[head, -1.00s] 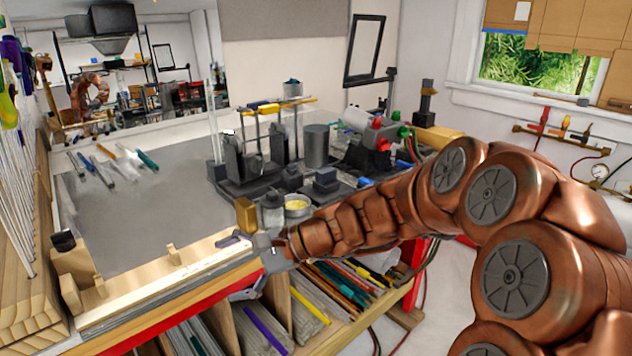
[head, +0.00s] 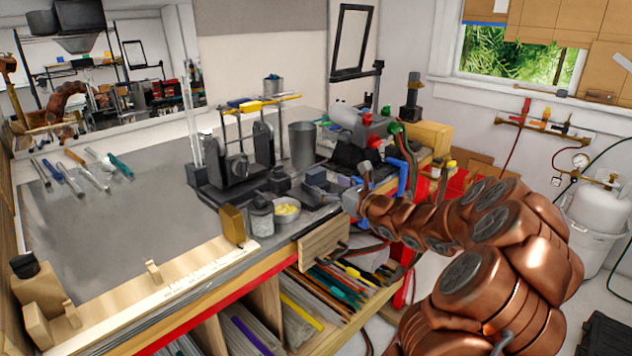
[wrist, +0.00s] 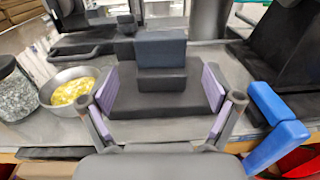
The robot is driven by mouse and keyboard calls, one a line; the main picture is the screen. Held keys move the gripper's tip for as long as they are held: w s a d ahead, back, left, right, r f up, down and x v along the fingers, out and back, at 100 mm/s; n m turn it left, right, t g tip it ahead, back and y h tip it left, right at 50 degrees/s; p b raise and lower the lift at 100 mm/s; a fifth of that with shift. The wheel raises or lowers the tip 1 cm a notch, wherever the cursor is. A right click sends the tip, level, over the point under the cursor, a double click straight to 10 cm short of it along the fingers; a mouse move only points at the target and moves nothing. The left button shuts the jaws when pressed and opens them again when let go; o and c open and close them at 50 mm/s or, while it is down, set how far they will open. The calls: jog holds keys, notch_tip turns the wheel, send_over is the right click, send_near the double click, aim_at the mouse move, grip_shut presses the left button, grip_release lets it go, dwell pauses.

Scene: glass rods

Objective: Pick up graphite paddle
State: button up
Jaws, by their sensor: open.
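My gripper (head: 348,200) is at the front edge of the workbench, right of the bowl. In the wrist view its fingers (wrist: 163,95) are open, with lavender pads wide apart. A dark grey stepped block (wrist: 160,55) on a flat base appears between and beyond them; it does not look gripped. The block stands on the bench in the head view (head: 318,180), partly hidden by my gripper. I cannot tell which dark piece is the graphite paddle. A flat dark piece (wrist: 55,152) lies along the bench edge, left of my gripper in the wrist view.
A bowl of yellow bits (wrist: 72,88) and a jar (head: 260,215) stand left of my gripper. A bright blue bent part (wrist: 278,125) is close on the right. The burner (head: 370,130) stands behind. Bare bench surface (head: 110,230) lies at the left.

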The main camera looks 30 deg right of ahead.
aim_at(319, 177)
jog(key=w, duration=0.1)
jog(key=w+p, duration=0.2)
jog(key=w, duration=0.1)
jog(key=shift+w+a+r, duration=0.1)
jog(key=shift+a+r, duration=0.25)
jog(key=shift+r, duration=0.05)
jog(key=shift+w+a, duration=0.1)
jog(key=shift+w, duration=0.5)
jog(key=c, duration=1.4)
jog(key=shift+r, duration=0.75)
jog(key=shift+r+b, duration=0.5)
jog(key=shift+r, duration=0.45)
jog(key=s+d, duration=0.3)
jog(key=s, duration=0.1)
jog(key=s+d+r+b, duration=0.1)
jog(key=s+d, duration=0.2)
jog(key=s, duration=0.2)
jog(key=s+d+b, duration=0.1)
jog(key=s+d, duration=0.2)
jog(key=s, duration=0.1)
jog(key=shift+s+r, duration=0.15)
jog(key=shift+r, duration=0.1)
